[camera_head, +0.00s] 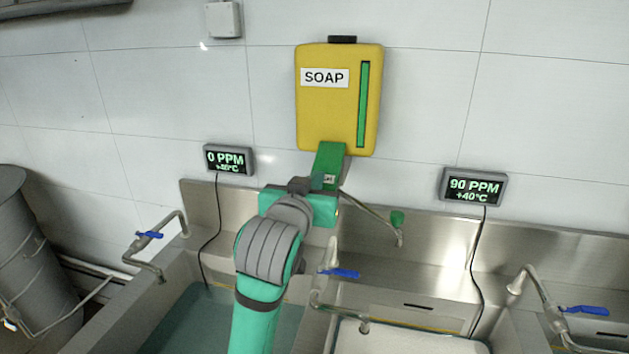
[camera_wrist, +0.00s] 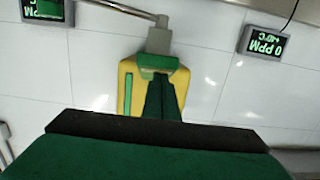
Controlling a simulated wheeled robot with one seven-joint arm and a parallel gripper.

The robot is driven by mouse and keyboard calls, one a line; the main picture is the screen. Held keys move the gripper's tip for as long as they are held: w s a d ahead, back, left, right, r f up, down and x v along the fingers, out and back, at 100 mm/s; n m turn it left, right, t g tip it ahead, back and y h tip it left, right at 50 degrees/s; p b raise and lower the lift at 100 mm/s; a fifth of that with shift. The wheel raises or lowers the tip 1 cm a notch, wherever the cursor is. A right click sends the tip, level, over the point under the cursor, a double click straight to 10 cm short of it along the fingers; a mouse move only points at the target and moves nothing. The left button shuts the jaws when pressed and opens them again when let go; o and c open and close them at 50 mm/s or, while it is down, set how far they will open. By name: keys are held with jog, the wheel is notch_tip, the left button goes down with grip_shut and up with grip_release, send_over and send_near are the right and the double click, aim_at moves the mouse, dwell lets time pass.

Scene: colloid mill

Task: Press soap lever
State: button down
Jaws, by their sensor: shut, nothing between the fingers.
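A yellow soap dispenser (camera_head: 325,115) with a SOAP label and a green vertical strip hangs on the tiled wall. A green part (camera_head: 330,160) extends below it. A thin metal pipe (camera_head: 368,210) runs down and right from there, with a small green piece (camera_head: 397,217) near its end. I cannot tell which green part is the lever. My gripper (camera_head: 323,181) is at the dispenser's underside, overlapping the green part's lower end; contact is unclear. In the wrist view the dispenser (camera_wrist: 203,90) appears upside down behind my shut, empty fingers (camera_wrist: 162,98).
Steel sinks stand below, the left one holding water (camera_head: 195,315). Taps with blue handles (camera_head: 340,273) rise between them. Displays read 0 PPM (camera_head: 228,160) and 90 PPM (camera_head: 474,187), with hanging cables. A grey barrel (camera_head: 30,260) stands at the left.

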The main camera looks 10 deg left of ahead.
jog(key=s+r, duration=0.1)
jog(key=s, duration=1)
jog(key=shift+r, duration=0.2)
jog(key=shift+s+a, duration=0.15)
jog(key=shift+s, duration=0.1)
dwell(1.0)
dwell(1.0)
